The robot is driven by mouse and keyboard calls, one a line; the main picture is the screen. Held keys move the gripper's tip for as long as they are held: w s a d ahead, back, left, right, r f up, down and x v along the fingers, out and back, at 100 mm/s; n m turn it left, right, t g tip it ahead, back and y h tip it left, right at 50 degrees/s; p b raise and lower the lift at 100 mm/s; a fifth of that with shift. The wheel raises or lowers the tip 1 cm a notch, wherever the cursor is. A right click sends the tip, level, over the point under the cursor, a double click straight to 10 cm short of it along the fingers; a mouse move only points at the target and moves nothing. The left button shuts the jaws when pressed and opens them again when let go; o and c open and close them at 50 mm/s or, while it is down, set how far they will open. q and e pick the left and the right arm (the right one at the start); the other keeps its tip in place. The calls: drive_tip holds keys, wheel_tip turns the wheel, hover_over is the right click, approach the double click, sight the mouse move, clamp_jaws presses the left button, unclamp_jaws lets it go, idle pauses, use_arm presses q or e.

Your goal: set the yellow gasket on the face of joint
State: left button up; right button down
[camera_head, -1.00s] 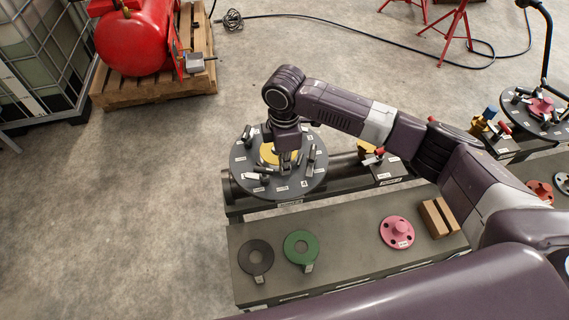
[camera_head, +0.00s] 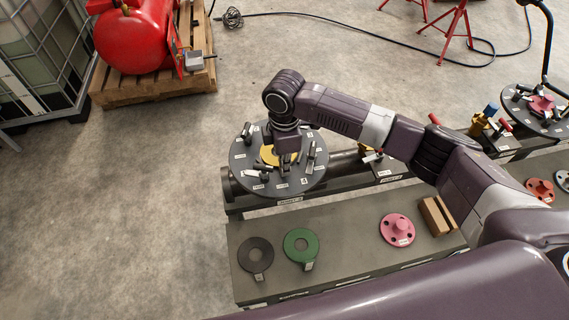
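The yellow gasket (camera_head: 267,155) shows at the middle of the round grey flange face of the joint (camera_head: 249,158). My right gripper (camera_head: 286,172) hangs pointing down over this face and hides part of the gasket. Its fingers are close to the gasket's near right edge. I cannot tell whether they are shut on it, or whether the gasket lies flat on the face or a little above it. My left gripper is not in view.
Several dark clamps and white labels ring the flange face. On the bench (camera_head: 345,240) in front lie a black gasket (camera_head: 246,265), a green gasket (camera_head: 290,250), a pink flange (camera_head: 387,231) and a brown block (camera_head: 433,218). Another flanged joint (camera_head: 522,118) stands at right.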

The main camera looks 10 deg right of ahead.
drive_tip(key=shift+f, duration=0.2)
drive_tip(key=c, duration=2.1)
unclamp_jaws()
drive_tip(key=shift+r, duration=0.15)
wheel_tip(320, 180, up, 12)
drive_tip(key=shift+f, duration=0.1)
drive_tip(key=shift+s+f, duration=0.1)
